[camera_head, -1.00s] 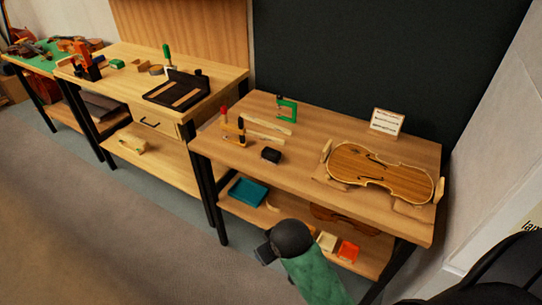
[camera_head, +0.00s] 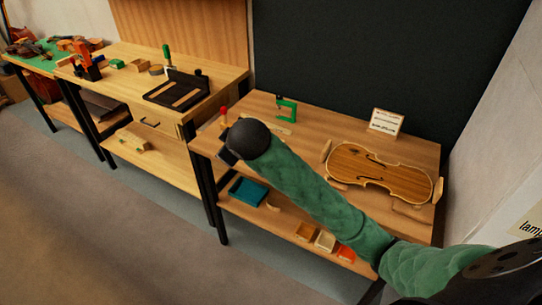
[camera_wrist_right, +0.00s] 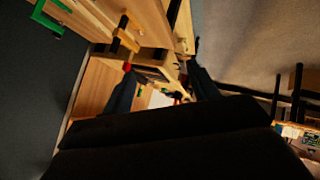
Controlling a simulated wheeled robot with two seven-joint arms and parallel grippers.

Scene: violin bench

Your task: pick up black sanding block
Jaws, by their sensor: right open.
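The black sanding block does not show now; in the head view my right arm covers the part of the right bench where it lay earlier. My right gripper (camera_head: 228,155) is above the front left part of that bench, its jaws too small to read there. In the right wrist view the right gripper (camera_wrist_right: 162,75) has its two dark fingers wide apart with nothing held between them. My left gripper is not in view.
The right bench (camera_head: 305,137) holds a violin body (camera_head: 378,172), a green clamp (camera_head: 286,108) and a small card (camera_head: 386,121). A red-tipped clamp (camera_head: 223,115) stands near my right gripper. The lower shelf has a teal tray (camera_head: 248,191) and small boxes (camera_head: 325,240).

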